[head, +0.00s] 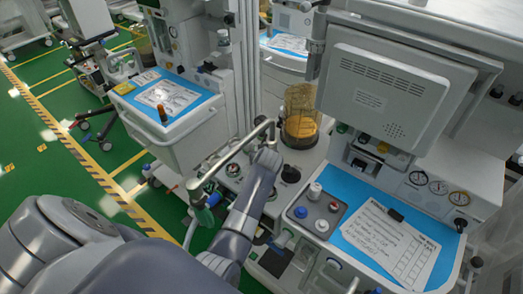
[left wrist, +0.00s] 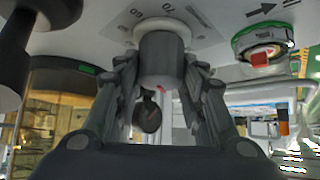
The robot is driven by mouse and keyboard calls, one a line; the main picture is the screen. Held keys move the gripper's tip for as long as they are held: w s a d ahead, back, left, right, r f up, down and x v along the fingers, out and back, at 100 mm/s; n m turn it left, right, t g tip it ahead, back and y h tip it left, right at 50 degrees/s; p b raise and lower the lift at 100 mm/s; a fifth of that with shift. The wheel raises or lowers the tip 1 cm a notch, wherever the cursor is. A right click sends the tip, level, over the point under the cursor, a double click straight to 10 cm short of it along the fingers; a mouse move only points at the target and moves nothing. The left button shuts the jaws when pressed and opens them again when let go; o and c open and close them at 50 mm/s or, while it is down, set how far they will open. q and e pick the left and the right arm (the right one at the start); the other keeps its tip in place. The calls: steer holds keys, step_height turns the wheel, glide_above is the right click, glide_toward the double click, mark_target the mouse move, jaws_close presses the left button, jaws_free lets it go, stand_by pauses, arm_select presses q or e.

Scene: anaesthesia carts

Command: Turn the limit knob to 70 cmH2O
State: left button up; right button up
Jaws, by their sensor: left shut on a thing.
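The limit knob (left wrist: 162,60) is a dark grey cylinder on a pale round base in the left wrist view. A small red mark shows near its lower end. The printed scale around it is upside down and partly hidden, with what looks like 70 just above the knob's base. My left gripper (left wrist: 163,74) has a finger on each side of the knob and is shut on it. In the head view my left gripper (head: 268,157) is at the absorber block, below the slanted metal tube, and hides the knob. My right gripper is not in view.
A clear canister with tan granules (head: 300,122) stands just behind my left gripper. A black knob (head: 290,174) and a round gauge (head: 233,170) are close by. The slanted metal tube (head: 232,155) runs beside my arm. A green-ringed port (left wrist: 262,45) is right of the knob.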

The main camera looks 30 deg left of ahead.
arm_select(q)
steer(key=shift+a+r+m+t+h+p, duration=0.15)
steer(key=shift+m+t+h+p, duration=0.35)
steer(key=shift+m+p, duration=0.4)
steer(key=o, duration=1.1)
steer(key=shift+w+f, duration=0.1)
steer(key=shift+f, duration=0.1)
steer(key=shift+r, duration=0.15)
steer(key=v, duration=1.1)
steer(key=shift+s+r, duration=0.25)
steer(key=shift+r, duration=0.05)
